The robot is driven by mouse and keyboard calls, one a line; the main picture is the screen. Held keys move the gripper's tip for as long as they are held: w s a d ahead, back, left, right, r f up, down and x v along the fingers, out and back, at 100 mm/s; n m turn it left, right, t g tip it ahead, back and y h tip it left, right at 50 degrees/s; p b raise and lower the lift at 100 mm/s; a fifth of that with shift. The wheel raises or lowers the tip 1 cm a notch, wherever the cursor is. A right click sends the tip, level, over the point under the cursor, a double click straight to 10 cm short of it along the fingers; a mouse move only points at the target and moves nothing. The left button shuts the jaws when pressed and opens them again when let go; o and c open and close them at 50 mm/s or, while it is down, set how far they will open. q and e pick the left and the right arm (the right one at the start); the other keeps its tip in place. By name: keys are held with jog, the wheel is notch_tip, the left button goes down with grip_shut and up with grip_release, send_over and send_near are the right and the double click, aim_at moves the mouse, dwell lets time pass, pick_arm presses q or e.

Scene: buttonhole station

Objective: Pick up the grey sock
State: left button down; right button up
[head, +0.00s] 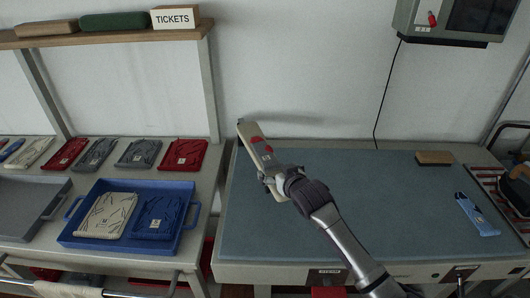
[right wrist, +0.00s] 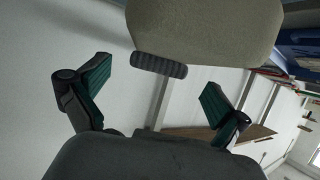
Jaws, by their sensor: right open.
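Two grey folded cloth pieces lie on the left table, one (head: 95,153) beside a red one and another (head: 139,153) to its right. I cannot tell which of them, if either, is the grey sock. My right gripper (head: 270,178) is over the left part of the blue-grey work surface, to the right of these pieces and apart from them. In the right wrist view its green-padded fingers (right wrist: 158,80) are spread with nothing clamped between them. A beige rounded thing (right wrist: 205,30) with a dark ribbed piece is just beyond the fingers. My left gripper is not in view.
A blue tray (head: 68,240) holds a cream and a blue folded piece. A grey tray (head: 22,222) stands left of it.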

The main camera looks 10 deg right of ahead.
jog(key=shift+x, duration=0.9)
jog(key=shift+r, duration=0.1)
jog(key=c, duration=1)
jog(key=shift+r, duration=0.15)
